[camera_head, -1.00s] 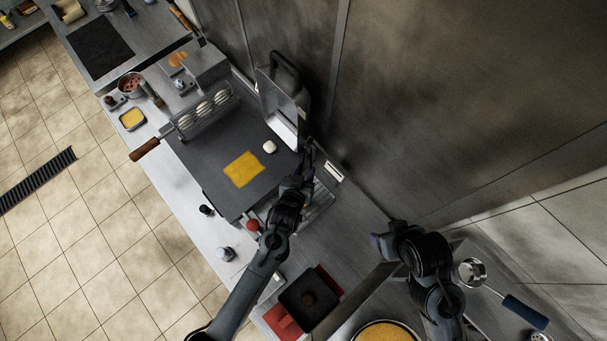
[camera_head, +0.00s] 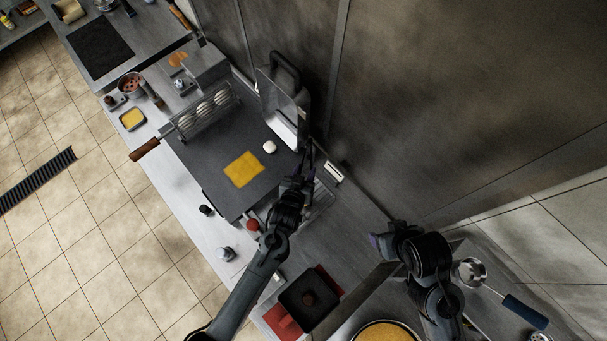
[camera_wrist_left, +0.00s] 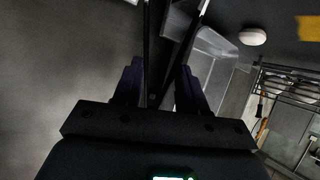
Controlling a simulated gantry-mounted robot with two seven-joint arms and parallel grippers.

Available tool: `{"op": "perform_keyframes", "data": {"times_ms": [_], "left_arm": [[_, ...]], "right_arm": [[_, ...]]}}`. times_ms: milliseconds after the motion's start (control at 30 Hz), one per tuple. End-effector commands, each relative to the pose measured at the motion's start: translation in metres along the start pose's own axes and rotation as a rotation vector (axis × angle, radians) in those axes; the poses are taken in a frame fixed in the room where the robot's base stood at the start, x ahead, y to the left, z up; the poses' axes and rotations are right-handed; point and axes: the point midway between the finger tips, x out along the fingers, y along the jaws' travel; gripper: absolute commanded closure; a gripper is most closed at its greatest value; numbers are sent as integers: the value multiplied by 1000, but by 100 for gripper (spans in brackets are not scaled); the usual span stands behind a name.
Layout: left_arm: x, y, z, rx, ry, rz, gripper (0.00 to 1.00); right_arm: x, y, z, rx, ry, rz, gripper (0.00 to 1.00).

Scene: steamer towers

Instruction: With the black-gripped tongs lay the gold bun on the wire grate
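My left gripper (camera_head: 303,180) is over the right edge of the dark griddle. In the left wrist view its two purple fingers (camera_wrist_left: 158,88) close on the black grips of the tongs (camera_wrist_left: 150,45), whose pale metal ends point away from me. I cannot make out a gold bun. A pale round bun (camera_head: 269,147) lies on the griddle and also shows in the wrist view (camera_wrist_left: 252,36). A rack with thin bars (camera_head: 322,203), possibly the wire grate, lies partly hidden beside the left gripper. My right gripper (camera_head: 380,243) is at the lower right; its fingers are unclear.
A yellow square sheet (camera_head: 243,169) lies on the griddle (camera_head: 205,170). An upright metal lid (camera_head: 284,108) stands at its far side, close to the wall. A wooden-handled holder (camera_head: 145,149) carries several pale pieces.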

Motion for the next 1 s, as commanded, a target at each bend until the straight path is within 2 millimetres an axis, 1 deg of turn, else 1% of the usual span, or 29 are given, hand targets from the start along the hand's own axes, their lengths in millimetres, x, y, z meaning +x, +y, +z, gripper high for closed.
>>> {"op": "perform_keyframes", "data": {"times_ms": [167, 333, 1000], "left_arm": [[0, 0, -1, 0, 1, 0, 61], [-3, 1, -7, 0, 1, 0, 61], [-23, 4, -47, 0, 1, 0, 61]], "right_arm": [[-1, 0, 0, 0, 0, 0, 36], [-6, 1, -2, -3, -1, 3, 36], [-48, 3, -15, -7, -1, 6, 36]]}}
